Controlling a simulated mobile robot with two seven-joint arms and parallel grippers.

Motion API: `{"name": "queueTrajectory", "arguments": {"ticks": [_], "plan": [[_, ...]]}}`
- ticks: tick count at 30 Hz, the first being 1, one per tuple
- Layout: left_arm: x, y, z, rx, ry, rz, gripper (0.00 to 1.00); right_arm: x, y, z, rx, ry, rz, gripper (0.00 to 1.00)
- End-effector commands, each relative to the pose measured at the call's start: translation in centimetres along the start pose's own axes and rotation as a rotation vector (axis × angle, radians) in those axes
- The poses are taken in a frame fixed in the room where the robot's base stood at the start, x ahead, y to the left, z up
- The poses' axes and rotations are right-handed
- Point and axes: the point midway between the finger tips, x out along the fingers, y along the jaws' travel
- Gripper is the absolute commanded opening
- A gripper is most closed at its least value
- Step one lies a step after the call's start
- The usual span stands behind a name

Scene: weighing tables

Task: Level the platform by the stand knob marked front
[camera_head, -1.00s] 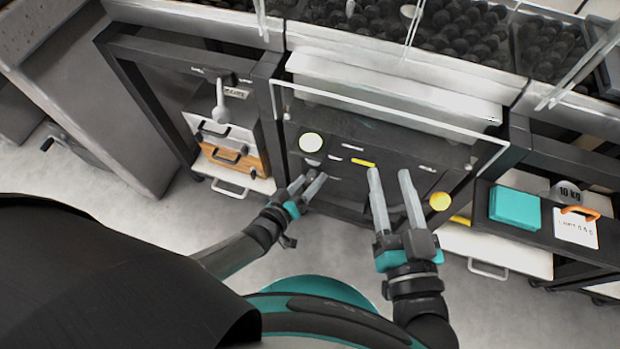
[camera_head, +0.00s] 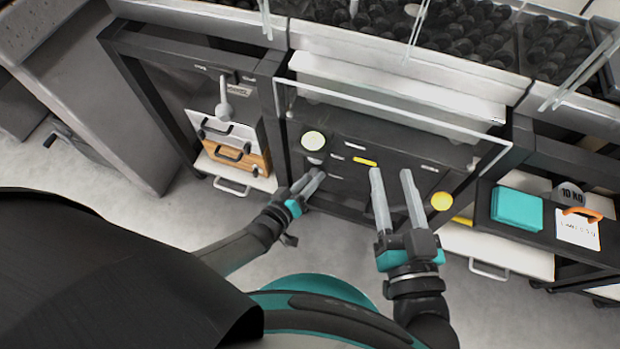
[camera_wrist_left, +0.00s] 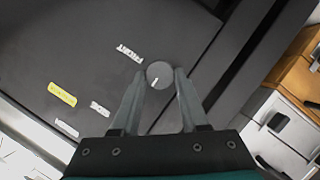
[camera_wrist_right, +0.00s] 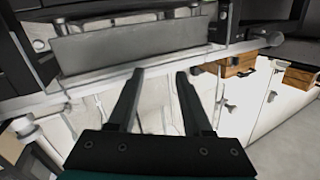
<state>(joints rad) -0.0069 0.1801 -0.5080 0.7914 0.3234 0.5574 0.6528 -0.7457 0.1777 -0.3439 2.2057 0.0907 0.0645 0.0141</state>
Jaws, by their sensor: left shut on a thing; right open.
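The knob (camera_wrist_left: 159,74) is a small grey disc with a white pointer mark, on a dark panel in the left wrist view. The label reading FRONT (camera_wrist_left: 129,53) is beside it. My left gripper (camera_wrist_left: 162,80) is shut on the knob, one finger on each side. In the head view my left gripper (camera_head: 310,177) is at the dark stand front (camera_head: 385,150), and the knob is hidden or too small to tell there. My right gripper (camera_head: 391,172) is open and empty in front of the same stand. I cannot tell whether the platform is level.
A pale round disc (camera_head: 313,140) and a yellow disc (camera_head: 441,201) are near the stand's sides. A clear pane (camera_head: 395,117) crosses above my grippers. Wooden and white drawers (camera_head: 234,150) stand left; a teal box (camera_head: 516,207) and a 10 KG weight (camera_head: 569,193) stand right.

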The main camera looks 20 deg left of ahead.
Motion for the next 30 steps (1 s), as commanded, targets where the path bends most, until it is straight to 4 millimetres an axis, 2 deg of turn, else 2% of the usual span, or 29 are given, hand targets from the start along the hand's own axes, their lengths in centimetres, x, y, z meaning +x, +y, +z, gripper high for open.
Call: {"name": "queueTrajectory", "arguments": {"ticks": [11, 21, 30], "plan": [[0.0, 0.3, -0.1, 0.103, 0.001, -0.046, 0.00, 0.5, 0.9, 0.3, -0.029, -0.116, 0.021, 0.50], [0.0, 0.6, 0.0, 0.344, 0.000, -0.148, 0.00, 0.5, 2.7, 1.3, -0.070, -0.320, 0.064, 0.50], [0.1, 0.7, 0.2, 0.532, 0.000, -0.224, 0.00, 0.2, 3.4, 1.8, -0.081, -0.393, 0.082, 0.50]]}}
